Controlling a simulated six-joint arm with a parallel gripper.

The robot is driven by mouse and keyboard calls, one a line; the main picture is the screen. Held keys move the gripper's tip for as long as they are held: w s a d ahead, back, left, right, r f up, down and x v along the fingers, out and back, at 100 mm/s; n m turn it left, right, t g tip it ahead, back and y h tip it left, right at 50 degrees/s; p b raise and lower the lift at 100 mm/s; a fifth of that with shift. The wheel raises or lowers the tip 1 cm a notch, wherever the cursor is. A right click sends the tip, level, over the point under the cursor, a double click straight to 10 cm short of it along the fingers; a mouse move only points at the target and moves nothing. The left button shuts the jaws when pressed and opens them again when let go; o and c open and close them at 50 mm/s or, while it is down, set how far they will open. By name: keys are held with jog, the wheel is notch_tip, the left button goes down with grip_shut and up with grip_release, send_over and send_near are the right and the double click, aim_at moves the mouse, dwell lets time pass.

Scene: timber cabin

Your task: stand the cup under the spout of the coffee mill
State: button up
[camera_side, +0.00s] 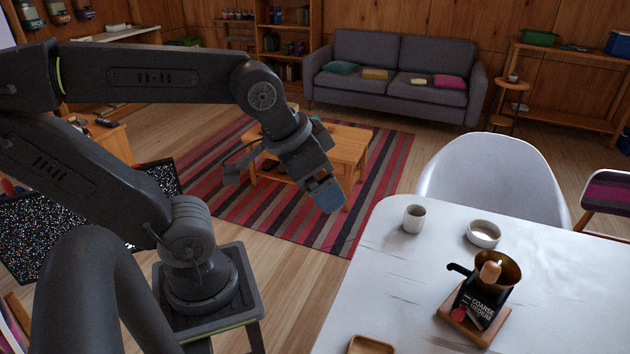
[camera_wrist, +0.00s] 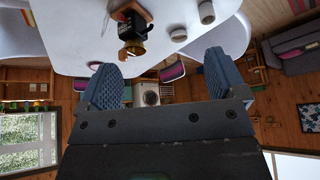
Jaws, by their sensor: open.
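A small pale grey cup (camera_side: 414,219) stands upright on the white table (camera_side: 400,300), near its far left corner. In the wrist view the cup (camera_wrist: 206,12) shows at the top edge. The dark coffee mill (camera_side: 485,297), with a flared brassy top and a "COARSE MEDIUM" label, stands on a wooden base (camera_side: 459,324) to the right and nearer the camera. A dark arm juts from its left; I cannot tell whether this is the spout. My gripper (camera_side: 327,194) is open and empty, off the table's left side, apart from the cup. Its jaws (camera_wrist: 165,72) are wide apart in the wrist view.
A white bowl (camera_side: 483,234) with pale contents stands between the cup and the mill. A small wooden tray (camera_side: 371,346) lies at the near left table edge. A white chair (camera_side: 493,177) backs the table's far side. The tabletop left of the mill is mostly clear.

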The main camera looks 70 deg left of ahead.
jog(key=shift+s+f, duration=0.2)
jog(key=shift+s, duration=0.1)
